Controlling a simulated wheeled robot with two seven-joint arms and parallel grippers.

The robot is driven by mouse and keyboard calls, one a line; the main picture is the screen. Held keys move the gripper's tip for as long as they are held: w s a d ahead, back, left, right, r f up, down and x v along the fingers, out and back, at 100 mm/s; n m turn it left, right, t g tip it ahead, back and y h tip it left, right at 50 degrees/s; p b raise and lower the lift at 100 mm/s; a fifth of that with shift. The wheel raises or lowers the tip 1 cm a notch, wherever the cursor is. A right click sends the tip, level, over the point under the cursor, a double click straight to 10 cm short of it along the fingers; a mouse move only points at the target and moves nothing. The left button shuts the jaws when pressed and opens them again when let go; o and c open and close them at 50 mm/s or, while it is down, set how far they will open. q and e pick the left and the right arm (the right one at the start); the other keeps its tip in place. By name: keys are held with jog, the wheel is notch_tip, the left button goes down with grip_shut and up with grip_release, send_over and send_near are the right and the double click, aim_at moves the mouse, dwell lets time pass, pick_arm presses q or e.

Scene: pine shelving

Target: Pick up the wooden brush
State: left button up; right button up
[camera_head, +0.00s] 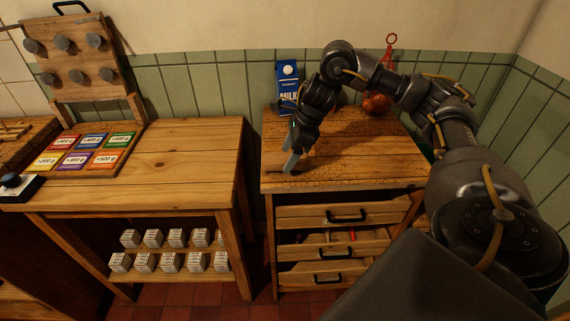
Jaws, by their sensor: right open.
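My right gripper (291,160) is open, its fingers pointing down at the left front part of the top of the pine drawer cabinet (365,165). I cannot clearly make out a wooden brush. A small dark shape (276,169) lies by the fingertips, too small to name. My right arm hides part of the cabinet top's right side. My left gripper is not in view.
A blue milk carton (288,76) and a red net bag (377,103) stand at the cabinet's back. Its middle drawer (335,250) looks partly open. A pine table (190,150) at left has coloured cards and a clear right half; white boxes (153,239) sit below.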

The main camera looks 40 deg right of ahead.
jog(key=shift+x, duration=1.1)
jog(key=shift+d+f, duration=0.1)
jog(key=c, duration=1.1)
jog(key=shift+r, duration=0.3)
jog(key=r, duration=0.2)
jog(key=r+p, duration=0.1)
jog(key=shift+s+a+r, duration=0.1)
jog(key=shift+a+r, duration=0.2)
jog(key=shift+r, duration=0.05)
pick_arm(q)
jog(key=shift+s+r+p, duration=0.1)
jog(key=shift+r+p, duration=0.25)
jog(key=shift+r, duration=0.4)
pick_arm(e)
jog(key=s+a+r, duration=0.2)
jog(key=a+r, duration=0.1)
jog(key=a, duration=0.1)
jog(key=s+a+r, duration=0.2)
jog(key=a, duration=0.1)
jog(key=s+a+r, duration=0.2)
jog(key=a+r, duration=0.1)
jog(key=a, duration=0.1)
jog(key=shift+s+a+r, duration=0.35)
